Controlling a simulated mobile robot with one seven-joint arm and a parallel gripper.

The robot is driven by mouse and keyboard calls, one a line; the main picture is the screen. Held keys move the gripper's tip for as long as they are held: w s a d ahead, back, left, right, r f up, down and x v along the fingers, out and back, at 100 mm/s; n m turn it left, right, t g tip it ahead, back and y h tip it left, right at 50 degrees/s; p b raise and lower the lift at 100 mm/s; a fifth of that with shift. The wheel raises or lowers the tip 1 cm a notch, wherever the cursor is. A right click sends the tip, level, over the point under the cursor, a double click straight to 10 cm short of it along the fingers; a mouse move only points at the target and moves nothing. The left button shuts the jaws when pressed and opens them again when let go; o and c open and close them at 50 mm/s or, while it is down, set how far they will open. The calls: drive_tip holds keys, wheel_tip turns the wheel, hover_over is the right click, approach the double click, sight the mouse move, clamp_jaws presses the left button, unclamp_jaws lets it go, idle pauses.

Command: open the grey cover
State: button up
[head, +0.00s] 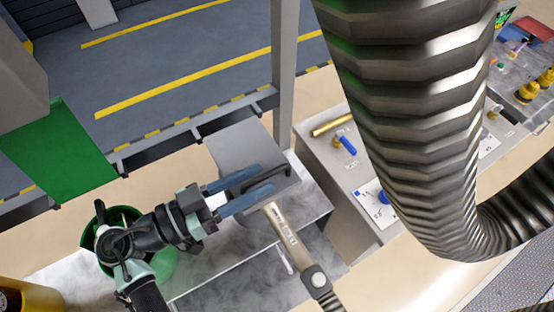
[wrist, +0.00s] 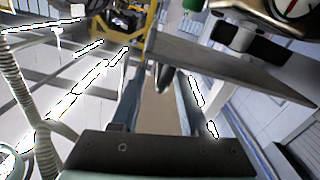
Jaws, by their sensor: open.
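The grey cover (head: 243,148) is a flat plate over a metal bench, with a darker front edge. My gripper (head: 266,180) reaches in from the left, its two blue fingers lying over the cover's front edge. The fingers are apart. In the wrist view a grey plate that looks like the cover (wrist: 232,72) runs above and between the fingertips of my gripper (wrist: 163,72). A dark rounded piece hangs below the plate between the fingers. Whether the fingers touch it I cannot tell. What lies under the cover is hidden.
A thick ribbed metal hose (head: 405,110) fills the right of the head view. A tan-handled tool (head: 287,235) lies just below the fingers. A grey post (head: 285,75) stands behind the cover. A grey cabinet (head: 325,150) with a blue-handled valve (head: 345,144) is to the right.

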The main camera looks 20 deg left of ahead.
sight(276, 168)
drive_tip(key=p+x, duration=0.1)
drive_tip(key=x, duration=0.4)
drive_tip(key=shift+a, duration=0.1)
clamp_jaws()
idle(1.3)
